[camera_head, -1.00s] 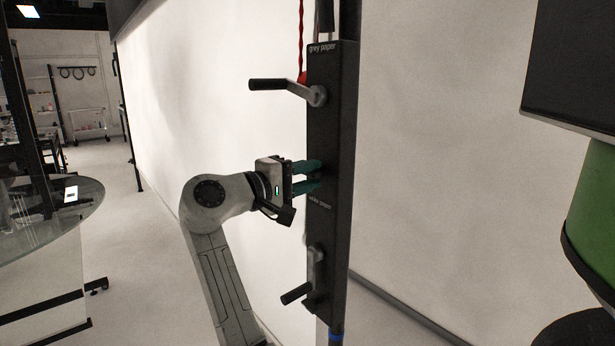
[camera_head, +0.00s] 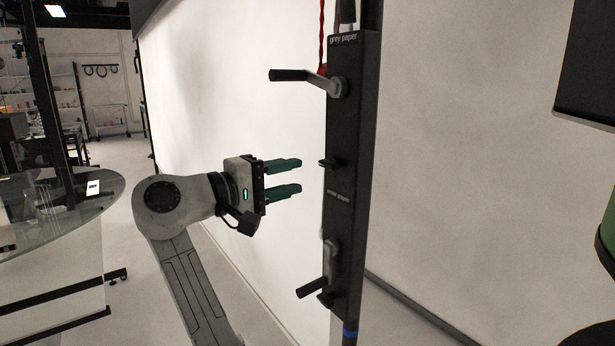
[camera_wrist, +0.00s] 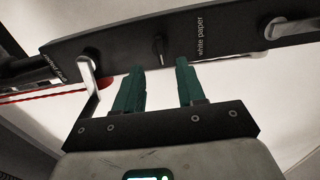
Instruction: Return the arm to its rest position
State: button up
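My gripper (camera_head: 300,175) is open and empty, its two teal fingers pointing right, with a gap to the tall black panel (camera_head: 345,220). In the wrist view, my gripper (camera_wrist: 156,72) shows its fingers apart with nothing between them. The panel lies beyond the fingertips there, with a small dark knob (camera_wrist: 159,46) ahead of the gap. That knob also shows on the panel in the head view (camera_head: 331,163). My arm is bent and reaches out towards the panel.
An upper crank (camera_head: 305,78) and a lower crank (camera_head: 320,277) stick out from the panel above and below my gripper's height. A round glass table (camera_head: 75,205) is at the left. A white backdrop (camera_head: 230,90) hangs behind the arm. The floor between table and arm is clear.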

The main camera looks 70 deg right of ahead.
jog(key=shift+v, duration=0.85)
jog(key=s+a+f+n+t+y, duration=0.1)
jog(key=a+f+n+t+y, duration=0.3)
jog(key=f, duration=1.3)
jog(key=s+a+f+n+t+y, duration=0.15)
jog(key=f+t, duration=0.45)
jog(key=f, duration=1)
jog(key=s+a+f+y, duration=0.9)
jog(key=s+a+f, duration=0.5)
jog(key=a+f, duration=0.1)
jog(key=shift+a+f+t, duration=0.3)
jog(key=shift+a+f, duration=0.1)
jog(key=shift+a, duration=0.25)
jog(key=shift+n+y, duration=0.25)
